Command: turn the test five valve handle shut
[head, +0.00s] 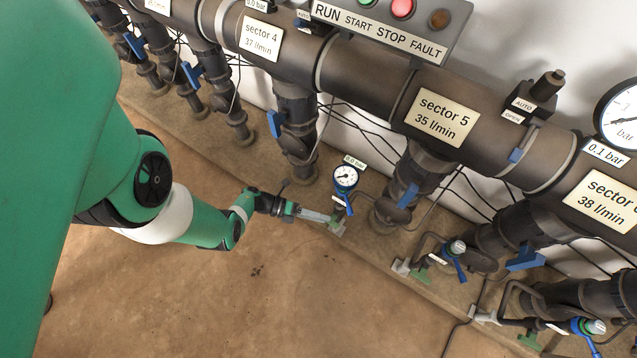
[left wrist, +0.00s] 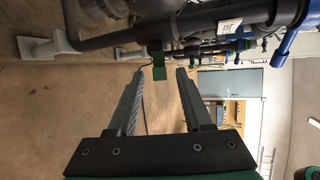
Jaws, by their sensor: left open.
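My left gripper (head: 326,217) reaches in from the left, low over the floor by the pipes. A small test branch with a round gauge (head: 345,177) and a blue lever handle (head: 348,206) stands just beyond the fingertips. A large blue handle (left wrist: 289,28) shows at the upper right of the left wrist view, outside the fingers. A white tag (left wrist: 229,24) sits beside it, too small to read. I cannot read which test valve is number five. My right gripper is not in view.
The sector 5 pipe label (head: 443,118) is on the large manifold above. A blue valve handle (head: 408,196) is on the downpipe below it. Other small blue test handles (head: 454,267) lie to the right. Open floor (head: 230,300) lies in front.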

